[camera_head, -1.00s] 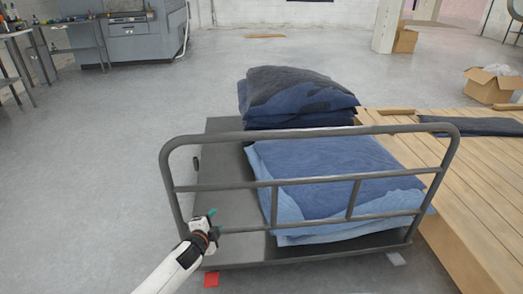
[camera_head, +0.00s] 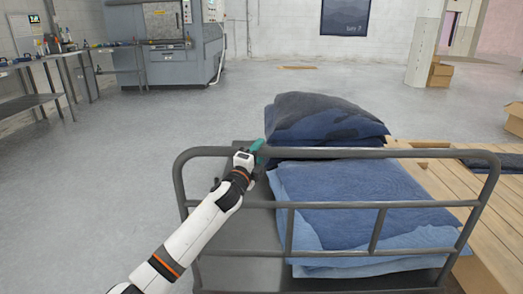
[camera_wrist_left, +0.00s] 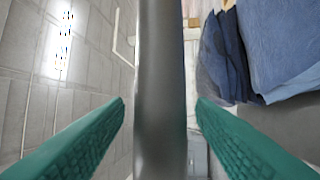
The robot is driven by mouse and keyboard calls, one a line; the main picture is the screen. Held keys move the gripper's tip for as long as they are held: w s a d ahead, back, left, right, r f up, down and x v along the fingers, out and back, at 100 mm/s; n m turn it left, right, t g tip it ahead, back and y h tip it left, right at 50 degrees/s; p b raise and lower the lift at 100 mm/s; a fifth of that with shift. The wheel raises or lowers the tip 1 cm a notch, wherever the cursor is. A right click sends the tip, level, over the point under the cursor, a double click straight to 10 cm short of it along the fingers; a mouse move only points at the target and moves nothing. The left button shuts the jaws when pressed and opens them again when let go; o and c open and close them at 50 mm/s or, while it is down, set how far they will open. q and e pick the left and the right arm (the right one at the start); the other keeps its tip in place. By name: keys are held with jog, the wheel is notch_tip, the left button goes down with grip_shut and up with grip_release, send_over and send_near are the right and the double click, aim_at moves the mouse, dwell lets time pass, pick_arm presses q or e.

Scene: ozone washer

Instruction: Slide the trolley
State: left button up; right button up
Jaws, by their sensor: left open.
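The trolley (camera_head: 236,236) is a dark grey flat cart with a tubular rail handle (camera_head: 350,153) on the near side. Folded blue jeans lie on it in a near stack (camera_head: 365,200) and a far stack (camera_head: 325,120). My left gripper (camera_head: 256,150) is at the left part of the top rail. In the left wrist view the grey rail (camera_wrist_left: 160,80) runs between its two green fingertips (camera_wrist_left: 160,105), with gaps on both sides, so the jaws are open around or just above it. My right gripper is not in view.
A wooden slatted platform (camera_head: 425,180) stands close along the trolley's right side. A grey machine (camera_head: 170,45) and a workbench (camera_head: 30,65) stand at the back left. Cardboard boxes (camera_head: 440,74) are at the right. The floor (camera_head: 110,150) left of and beyond the trolley is clear.

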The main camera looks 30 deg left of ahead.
pick_arm(q)
jog(key=shift+x, duration=1.35)
jog(key=shift+c, duration=0.5)
grip_shut()
